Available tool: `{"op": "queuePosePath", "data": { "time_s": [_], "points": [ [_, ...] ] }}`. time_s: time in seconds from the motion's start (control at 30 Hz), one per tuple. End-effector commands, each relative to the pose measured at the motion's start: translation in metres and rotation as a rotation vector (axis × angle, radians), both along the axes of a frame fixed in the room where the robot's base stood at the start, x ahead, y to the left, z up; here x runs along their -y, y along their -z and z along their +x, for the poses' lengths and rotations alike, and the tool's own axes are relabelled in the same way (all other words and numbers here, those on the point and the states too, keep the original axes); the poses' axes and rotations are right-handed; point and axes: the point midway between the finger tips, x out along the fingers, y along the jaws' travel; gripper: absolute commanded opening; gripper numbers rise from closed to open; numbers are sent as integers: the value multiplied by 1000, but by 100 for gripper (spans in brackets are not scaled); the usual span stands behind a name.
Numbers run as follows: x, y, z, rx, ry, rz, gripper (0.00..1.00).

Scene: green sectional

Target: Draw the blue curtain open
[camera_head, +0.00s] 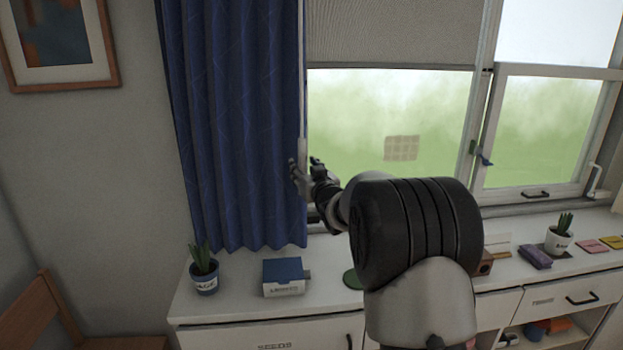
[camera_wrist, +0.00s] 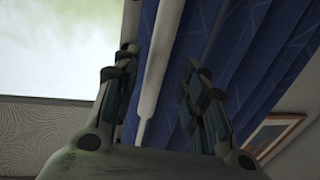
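The blue curtain (camera_head: 235,120) hangs in folds at the left side of the window, above a white cabinet. A pale upright rod (camera_head: 302,75) runs along its right edge. My gripper (camera_head: 304,166) is at this edge, around the rod's lower part. In the wrist view the gripper (camera_wrist: 158,62) is open, with its two dark fingers apart. The pale rod (camera_wrist: 153,75) passes between them, and the blue curtain (camera_wrist: 235,70) lies behind and to the right. I cannot tell whether either finger touches the rod or cloth. My arm hides part of the sill and cabinet.
On the cabinet top (camera_head: 235,300) stand a potted plant (camera_head: 204,277) and a blue-and-white box (camera_head: 283,277), below the curtain. Another plant (camera_head: 559,235) and a purple cloth (camera_head: 535,257) are at right. A wooden chair (camera_head: 40,315) stands lower left. A framed picture (camera_head: 60,40) hangs left.

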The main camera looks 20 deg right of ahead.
Motion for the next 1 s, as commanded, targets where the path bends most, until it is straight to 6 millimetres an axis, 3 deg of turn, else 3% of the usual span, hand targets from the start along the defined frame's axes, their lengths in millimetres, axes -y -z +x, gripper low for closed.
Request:
{"op": "queuePosePath", "data": {
  "time_s": [0.2,0.4,1.0],
  "points": [
    [-4,-1,-47,-1,1,-1,40],
    [-6,0,-74,-1,0,-1,40],
    [-8,0,-82,-1,-1,-1,40]
  ]
}}
